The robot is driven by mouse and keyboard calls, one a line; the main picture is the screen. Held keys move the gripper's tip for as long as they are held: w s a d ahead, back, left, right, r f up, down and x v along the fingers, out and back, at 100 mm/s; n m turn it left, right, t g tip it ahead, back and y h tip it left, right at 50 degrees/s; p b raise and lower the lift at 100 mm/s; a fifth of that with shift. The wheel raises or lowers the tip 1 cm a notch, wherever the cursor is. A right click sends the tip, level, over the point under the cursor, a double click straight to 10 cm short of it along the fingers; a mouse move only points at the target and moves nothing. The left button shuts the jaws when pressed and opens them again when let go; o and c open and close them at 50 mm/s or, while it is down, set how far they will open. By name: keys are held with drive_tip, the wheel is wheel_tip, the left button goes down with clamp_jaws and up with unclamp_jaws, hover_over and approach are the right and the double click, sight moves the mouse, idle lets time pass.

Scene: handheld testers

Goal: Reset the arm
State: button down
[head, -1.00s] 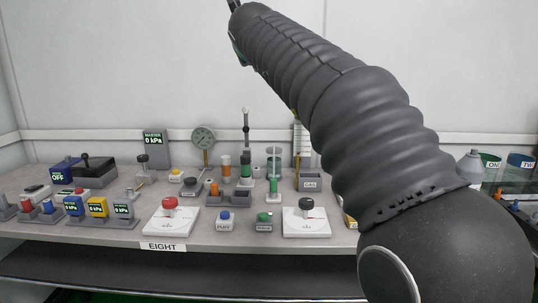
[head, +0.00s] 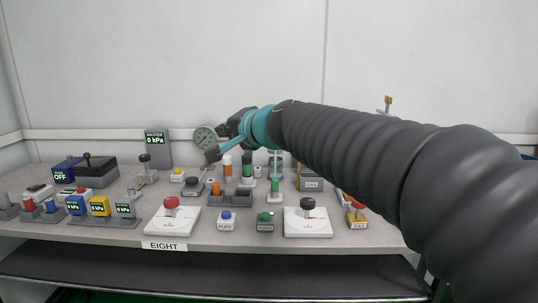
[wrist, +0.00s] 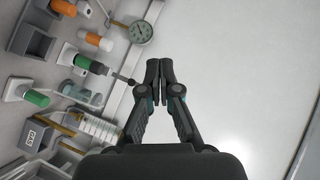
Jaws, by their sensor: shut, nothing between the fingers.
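The round gauge (wrist: 140,31) shows there at upper left, apart from the fingers. Part of the bench's back row is hidden behind my arm in the head view.
The bench (head: 110,228) holds red-knobbed (head: 171,215) and black-knobbed (head: 307,214) white plates, small meters, a black lever box (head: 95,172) and orange-topped (head: 227,165) and green-topped cylinders. A grey master display (head: 156,145) stands at the back. The wall (head: 150,70) above is bare.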

drive_tip(key=s+d+f+n+g+h, duration=0.25)
drive_tip(key=s+d+f, duration=0.35)
drive_tip(key=s+f, duration=0.3)
drive_tip(key=s+d+f+n+g+h, duration=0.2)
drive_tip(key=s+d+f+n+g, duration=0.3)
drive_tip(key=s+f, duration=0.4)
drive_tip(key=s+d+f+m+t+h, duration=0.1)
drive_tip(key=s+d+f+h, duration=0.4)
drive_tip(key=s+d+f, duration=0.3)
drive_tip(key=shift+s+d+f, duration=0.2)
drive_tip(key=shift+s+d, duration=1.95)
drive_tip(key=shift+d, duration=1)
drive_tip(key=shift+m, duration=0.25)
